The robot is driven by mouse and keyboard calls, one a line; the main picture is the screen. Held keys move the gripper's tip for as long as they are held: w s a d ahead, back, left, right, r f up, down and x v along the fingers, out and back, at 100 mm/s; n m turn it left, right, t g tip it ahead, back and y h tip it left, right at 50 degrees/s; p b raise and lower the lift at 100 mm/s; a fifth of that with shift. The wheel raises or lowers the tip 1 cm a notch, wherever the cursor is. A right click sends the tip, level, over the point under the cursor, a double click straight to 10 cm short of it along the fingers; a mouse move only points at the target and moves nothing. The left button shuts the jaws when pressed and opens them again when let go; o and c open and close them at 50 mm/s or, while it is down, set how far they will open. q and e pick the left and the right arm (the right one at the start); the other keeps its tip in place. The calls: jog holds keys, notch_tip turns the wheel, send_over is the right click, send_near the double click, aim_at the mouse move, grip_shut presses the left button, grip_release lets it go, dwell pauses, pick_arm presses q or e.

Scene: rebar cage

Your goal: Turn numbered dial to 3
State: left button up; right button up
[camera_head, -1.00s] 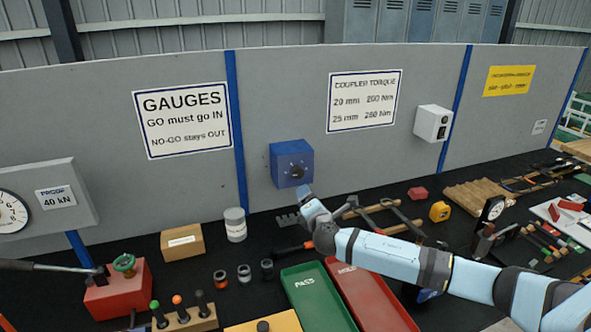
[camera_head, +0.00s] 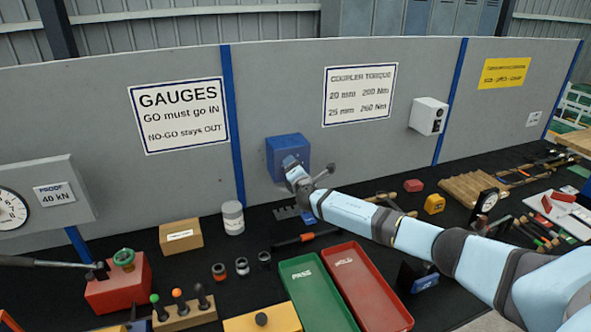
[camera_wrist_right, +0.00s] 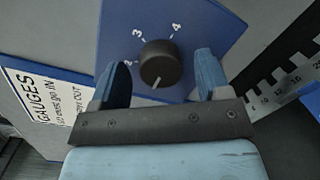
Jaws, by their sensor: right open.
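The blue dial box (camera_head: 276,150) is on the grey panel; my right gripper (camera_head: 292,164) is in front of it and hides its knob in the head view. In the right wrist view the black round knob (camera_wrist_right: 159,64) sits on the blue face (camera_wrist_right: 200,18). Numbers 3 and 4 show on its far side, and another mark at its left is unclear. A white pointer line on the knob points toward the gripper's palm, away from the 3. My right gripper (camera_wrist_right: 162,70) is open, with one finger on each side of the knob; contact cannot be told. My left gripper is out of view.
Below the box are a green tray (camera_head: 312,290), a red tray (camera_head: 368,285), a white jar (camera_head: 233,218) and a grey toothed gauge (camera_head: 287,212). A cardboard box (camera_head: 181,237) stands left. A white box (camera_head: 428,115) is on the panel at right.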

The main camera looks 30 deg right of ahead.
jog(key=c, duration=0.9)
